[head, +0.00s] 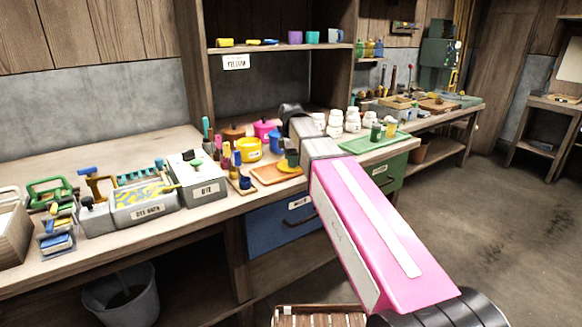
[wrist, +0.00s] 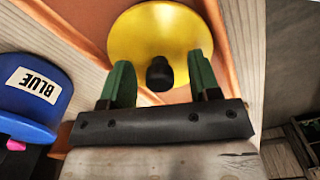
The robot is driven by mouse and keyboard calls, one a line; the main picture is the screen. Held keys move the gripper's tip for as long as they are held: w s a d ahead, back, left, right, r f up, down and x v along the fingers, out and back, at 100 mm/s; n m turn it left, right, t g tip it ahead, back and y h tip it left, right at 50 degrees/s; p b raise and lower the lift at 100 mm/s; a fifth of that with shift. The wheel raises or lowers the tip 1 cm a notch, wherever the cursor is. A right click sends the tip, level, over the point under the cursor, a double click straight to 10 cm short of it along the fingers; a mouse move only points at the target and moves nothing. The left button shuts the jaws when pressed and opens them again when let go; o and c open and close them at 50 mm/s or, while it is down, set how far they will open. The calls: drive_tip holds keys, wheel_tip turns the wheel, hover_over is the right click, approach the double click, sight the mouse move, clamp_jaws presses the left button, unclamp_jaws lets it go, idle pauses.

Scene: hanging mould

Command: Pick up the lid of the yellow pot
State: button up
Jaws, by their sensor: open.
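The yellow lid (wrist: 150,35) is a round disc with a dark knob (wrist: 159,74), lying on an orange tray. In the head view the lid (head: 289,168) shows at the tray's right end, partly covered by my gripper. My gripper (wrist: 162,75) is open, its two green fingers on either side of the knob with gaps on both sides. Whether the fingertips touch the lid cannot be told. The yellow pot (head: 249,150) stands open on the bench, left of my gripper and behind the tray.
The orange tray (head: 267,175) lies near the bench's front edge. A blue thing labelled BLUE (wrist: 35,98) is at the left of the wrist view. Pink pot (head: 264,130), bottles (head: 237,170) and white jars (head: 352,120) stand close by. A green tray (head: 375,142) lies right.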

drive_tip(key=c, duration=1)
drive_tip(key=shift+r, duration=0.15)
